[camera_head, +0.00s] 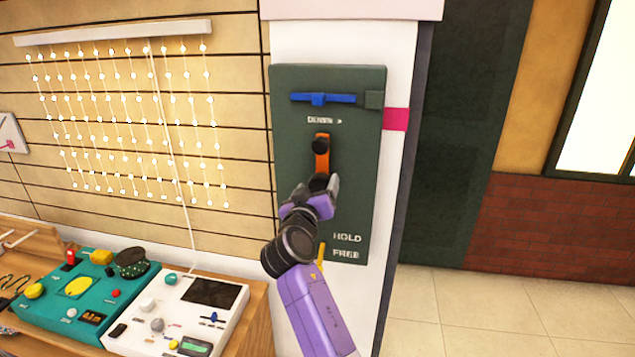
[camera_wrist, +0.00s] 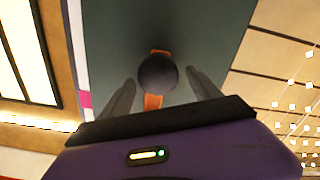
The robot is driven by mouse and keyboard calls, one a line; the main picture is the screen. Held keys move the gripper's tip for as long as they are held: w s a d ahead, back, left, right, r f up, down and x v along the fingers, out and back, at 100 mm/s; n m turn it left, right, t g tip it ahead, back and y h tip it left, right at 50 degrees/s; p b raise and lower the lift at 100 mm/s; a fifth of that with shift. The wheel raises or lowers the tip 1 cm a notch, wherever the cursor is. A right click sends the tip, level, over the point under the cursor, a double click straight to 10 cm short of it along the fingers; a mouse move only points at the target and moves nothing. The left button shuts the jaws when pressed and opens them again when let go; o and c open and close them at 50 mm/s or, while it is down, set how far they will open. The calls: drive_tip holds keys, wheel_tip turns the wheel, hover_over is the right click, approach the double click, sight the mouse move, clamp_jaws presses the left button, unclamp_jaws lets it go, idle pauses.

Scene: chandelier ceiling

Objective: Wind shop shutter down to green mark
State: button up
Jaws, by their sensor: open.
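A dark green panel (camera_head: 350,220) on a white pillar carries an orange crank arm (camera_head: 322,160) with a black hub at its top. The crank's black knob (camera_wrist: 157,73) shows large in the wrist view. My gripper (camera_head: 317,190) is open at the crank's lower end, its fingers either side of the knob in the wrist view; contact is not clear. Above the crank is a blue slider bar (camera_head: 322,98) with a green block (camera_head: 374,99) at its right end. A yellow lever (camera_head: 321,254) sits beside the HOLD and FREE labels, nearer FREE, partly hidden by my arm.
A pink band (camera_head: 396,119) marks the pillar right of the panel. A dark green surface (camera_head: 470,130) stands farther right, beside a brick wall. Lower left, a wooden counter (camera_head: 255,315) holds a teal console (camera_head: 90,300) and a white console (camera_head: 190,310). Tiled floor is clear at right.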

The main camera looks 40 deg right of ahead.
drive_tip(key=shift+x, duration=0.85)
clamp_jaws()
